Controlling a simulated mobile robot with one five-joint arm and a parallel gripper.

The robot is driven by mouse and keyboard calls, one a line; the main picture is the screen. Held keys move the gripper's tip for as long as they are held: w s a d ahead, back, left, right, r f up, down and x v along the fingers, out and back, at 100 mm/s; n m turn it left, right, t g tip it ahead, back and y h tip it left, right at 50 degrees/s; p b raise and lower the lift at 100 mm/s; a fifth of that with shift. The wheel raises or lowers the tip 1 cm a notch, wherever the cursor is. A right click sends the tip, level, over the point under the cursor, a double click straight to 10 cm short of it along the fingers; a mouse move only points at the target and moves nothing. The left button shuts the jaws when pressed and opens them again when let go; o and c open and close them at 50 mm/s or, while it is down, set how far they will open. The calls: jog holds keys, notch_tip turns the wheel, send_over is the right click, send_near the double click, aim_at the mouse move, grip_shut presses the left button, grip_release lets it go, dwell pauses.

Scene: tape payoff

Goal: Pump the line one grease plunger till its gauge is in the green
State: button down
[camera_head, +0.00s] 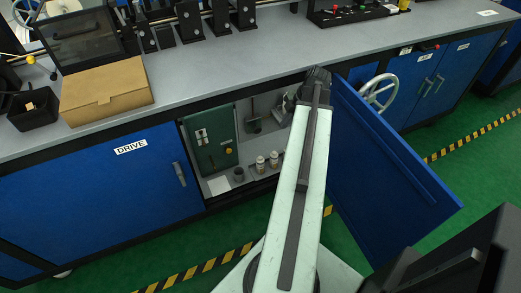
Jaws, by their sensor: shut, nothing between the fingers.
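The blue cabinet under the bench stands open, with its blue door (385,165) swung out to the right. Inside, a dark upright fitting with a block at its foot (253,125) stands against the grey back wall. It may be a grease plunger, but I cannot tell which line it belongs to. Grey, rounded parts (287,104) show to its right, partly covered by my arm; I cannot tell what they are. No gauge face or green zone can be read. My arm reaches up across the cabinet opening. My gripper's fingertips are hidden behind it or out of sight.
A dark green panel (209,146) with a yellow knob fills the cabinet's left side. Small bottles (260,164) and a dark cup (239,174) stand on its floor. A cardboard box (106,91) sits on the grey bench top. The green floor has striped tape.

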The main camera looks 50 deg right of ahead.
aim_at(259, 128)
jog(key=w+d+f+m+t+b, duration=0.1)
jog(key=w+f+t+b, duration=0.2)
jog(key=w+f+b, duration=1)
notch_tip(259, 128, down, 3)
jog(key=shift+w+d+r+b, duration=0.1)
jog(key=shift+w+d+b, duration=0.25)
jog(key=shift+b, duration=0.75)
jog(key=shift+w+d, duration=0.25)
jog(key=shift+w, duration=0.3)
jog(key=shift+w+d, duration=0.25)
jog(key=shift+w, duration=0.25)
jog(key=shift+w+r, duration=0.1)
jog(key=shift+w, duration=0.1)
